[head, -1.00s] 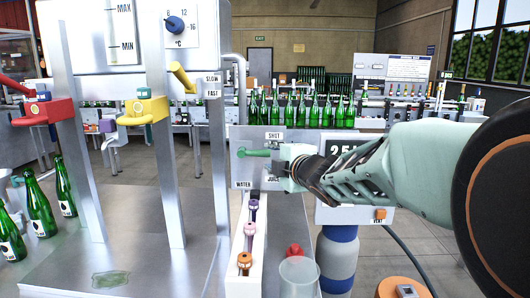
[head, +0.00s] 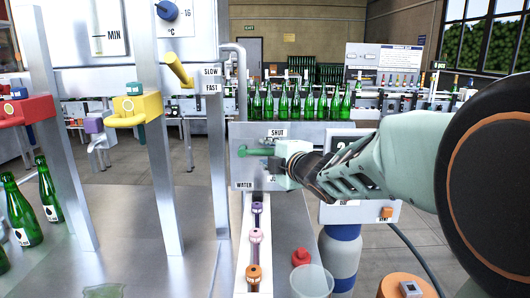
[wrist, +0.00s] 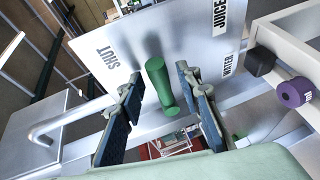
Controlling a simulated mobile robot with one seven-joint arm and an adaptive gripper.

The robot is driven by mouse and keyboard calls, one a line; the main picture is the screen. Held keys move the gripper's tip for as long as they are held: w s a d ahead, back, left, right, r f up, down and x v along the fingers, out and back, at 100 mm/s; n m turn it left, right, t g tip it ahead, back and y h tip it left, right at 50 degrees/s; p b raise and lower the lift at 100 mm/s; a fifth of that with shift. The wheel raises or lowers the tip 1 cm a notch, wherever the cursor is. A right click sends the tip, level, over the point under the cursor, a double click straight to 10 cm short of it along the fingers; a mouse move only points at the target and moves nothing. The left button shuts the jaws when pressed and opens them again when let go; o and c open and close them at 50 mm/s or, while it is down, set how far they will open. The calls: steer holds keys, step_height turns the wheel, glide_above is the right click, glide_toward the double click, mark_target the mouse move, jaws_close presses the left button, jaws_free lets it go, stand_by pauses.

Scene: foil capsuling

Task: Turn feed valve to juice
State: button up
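The feed valve is a green lever (head: 255,150) on a grey metal panel (head: 238,170) labelled SHUT at the top, WATER at lower left and JUICE at lower right. The lever points left, between SHUT and WATER. My gripper (head: 273,163) is in front of the panel and partly covers the JUICE label. In the wrist view, the green lever (wrist: 160,85) lies between the two open fingers of my gripper (wrist: 159,90), with a visible gap on each side. Its free end points toward the wrist view's bottom.
A white rack (head: 246,240) with purple and orange capped pieces stands below the panel. A clear cup (head: 312,282) and a red knob (head: 301,257) are to its right. Yellow (head: 128,112) and red taps hang at left. Green bottles (head: 290,103) stand behind the panel.

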jaws_close()
stand_by(0.4)
steer(key=shift+f, duration=0.1)
